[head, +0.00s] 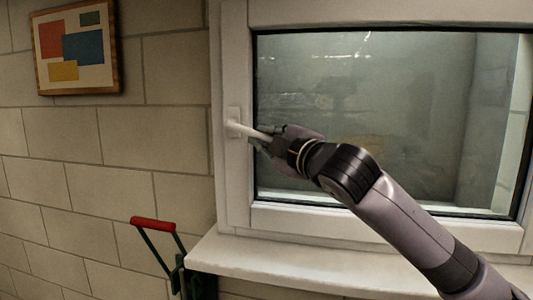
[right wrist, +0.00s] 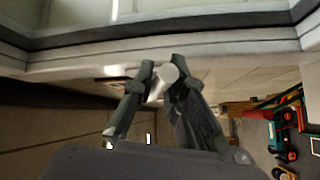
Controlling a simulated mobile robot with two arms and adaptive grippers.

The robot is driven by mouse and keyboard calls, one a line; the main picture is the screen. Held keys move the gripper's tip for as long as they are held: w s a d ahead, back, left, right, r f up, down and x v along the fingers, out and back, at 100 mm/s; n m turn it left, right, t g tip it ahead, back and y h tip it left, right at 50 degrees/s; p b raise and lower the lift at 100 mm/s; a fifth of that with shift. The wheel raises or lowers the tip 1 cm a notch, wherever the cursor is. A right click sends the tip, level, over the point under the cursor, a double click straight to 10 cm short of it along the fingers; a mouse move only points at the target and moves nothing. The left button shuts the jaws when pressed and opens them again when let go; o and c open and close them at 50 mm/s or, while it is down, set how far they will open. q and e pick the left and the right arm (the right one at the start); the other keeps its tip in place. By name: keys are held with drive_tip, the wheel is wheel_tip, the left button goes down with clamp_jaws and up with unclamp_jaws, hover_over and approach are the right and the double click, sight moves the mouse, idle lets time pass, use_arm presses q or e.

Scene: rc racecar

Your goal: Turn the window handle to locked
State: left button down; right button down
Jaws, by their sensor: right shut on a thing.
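The white window handle (head: 250,131) sits on the left side of the white window frame (head: 236,60). Its lever points right and slightly down from its base plate. My right gripper (head: 264,138) is shut on the lever near its free end. In the right wrist view the white handle (right wrist: 162,82) shows between the two dark fingers of my right gripper (right wrist: 160,85). The fingers hide part of the lever. The window looks closed in its frame. My left gripper is not in view.
A white sill (head: 290,267) juts out below the window. A red-handled green tool or cart (head: 153,224) stands at the lower left. A framed picture (head: 77,47) hangs on the block wall. Toy-like vehicle parts (right wrist: 283,135) show at the right in the right wrist view.

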drive_tip(key=shift+w+a+f+m+t+b, duration=0.15)
drive_tip(key=shift+f+m+t+b, duration=0.35)
drive_tip(key=shift+b, duration=0.65)
drive_tip(key=shift+s+a+f+m+t+b, duration=0.1)
drive_tip(key=shift+a+f+m+t+b, duration=0.15)
drive_tip(key=shift+m+t+b, duration=0.6)
drive_tip(key=shift+w+a+f+m+t+b, duration=0.15)
drive_tip(key=shift+f+m+b, duration=0.25)
drive_tip(key=shift+b, duration=1)
drive_tip(key=c, duration=1.6)
unclamp_jaws()
drive_tip(key=shift+s+f, duration=0.1)
drive_tip(key=shift+s, duration=0.05)
drive_tip(key=v, duration=1.1)
drive_tip(key=shift+s+d+f, duration=0.15)
drive_tip(key=shift+s+d, duration=0.1)
drive_tip(key=shift+s, duration=0.05)
